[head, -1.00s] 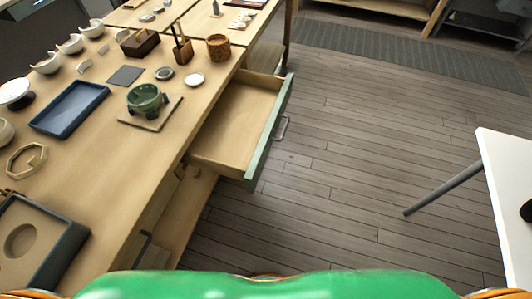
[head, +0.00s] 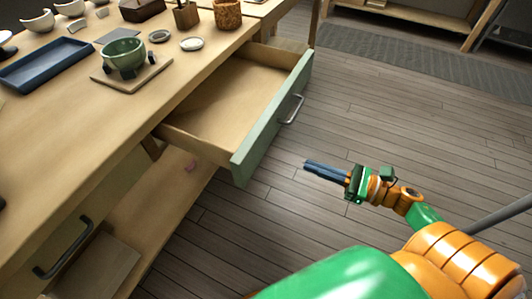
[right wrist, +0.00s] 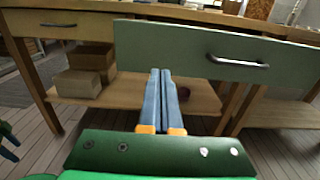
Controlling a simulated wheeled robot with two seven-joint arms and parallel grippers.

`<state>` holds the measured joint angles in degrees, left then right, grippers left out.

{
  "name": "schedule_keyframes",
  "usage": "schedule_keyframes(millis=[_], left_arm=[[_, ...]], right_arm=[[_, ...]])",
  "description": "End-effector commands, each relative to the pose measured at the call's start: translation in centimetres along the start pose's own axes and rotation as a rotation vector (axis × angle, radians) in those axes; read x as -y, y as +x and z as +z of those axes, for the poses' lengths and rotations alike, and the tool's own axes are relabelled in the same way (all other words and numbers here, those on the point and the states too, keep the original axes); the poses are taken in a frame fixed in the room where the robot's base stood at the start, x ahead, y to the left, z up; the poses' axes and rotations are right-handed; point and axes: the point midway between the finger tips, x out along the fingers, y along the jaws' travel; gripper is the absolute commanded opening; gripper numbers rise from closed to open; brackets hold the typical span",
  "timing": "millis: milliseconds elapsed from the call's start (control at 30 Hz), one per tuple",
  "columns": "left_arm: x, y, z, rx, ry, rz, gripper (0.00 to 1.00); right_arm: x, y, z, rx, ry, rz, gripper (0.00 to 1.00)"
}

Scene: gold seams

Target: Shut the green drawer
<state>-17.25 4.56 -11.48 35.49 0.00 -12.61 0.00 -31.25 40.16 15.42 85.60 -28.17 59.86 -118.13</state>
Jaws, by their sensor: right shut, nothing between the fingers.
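The green drawer (head: 272,122) is pulled well out of the wooden table, its inside bare, with a grey bar handle (head: 292,109) on its front. My right gripper (head: 308,166) is shut and empty, in front of and to the right of the drawer's near end, apart from it in the head view. In the right wrist view, the shut fingers (right wrist: 160,74) point toward the green front (right wrist: 200,50), left of the handle (right wrist: 238,61).
A wooden worktable (head: 60,125) holds a blue tray (head: 50,65), a green bowl (head: 124,52) and several small items. A lower shelf (head: 165,205) carries boxes (right wrist: 78,84). Plank floor (head: 400,130) is open to the right of the drawer.

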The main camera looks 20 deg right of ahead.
Motion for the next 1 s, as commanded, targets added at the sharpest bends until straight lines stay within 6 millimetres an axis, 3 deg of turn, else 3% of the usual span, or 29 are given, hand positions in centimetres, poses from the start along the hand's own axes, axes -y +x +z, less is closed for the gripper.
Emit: schedule_keyframes(millis=[300,500,700,1000], left_arm=[[0.1,-0.9,-0.2,-0.002,0.000,-0.001,0.77],[0.1,-1.3,-0.2,-0.002,0.000,-0.001,0.77],[0.1,-1.3,-0.3,-0.003,0.000,-0.001,0.77],[0.1,-1.3,-0.2,-0.003,0.000,-0.001,0.77]], right_arm=[[0.1,7.0,0.3,0.004,0.003,-0.002,0.00],[0.1,10.3,0.1,0.002,0.005,-0.003,0.00],[0.1,11.4,0.0,0.000,0.006,-0.004,0.00],[0.1,11.5,0.0,-0.001,0.006,-0.004,0.00]])
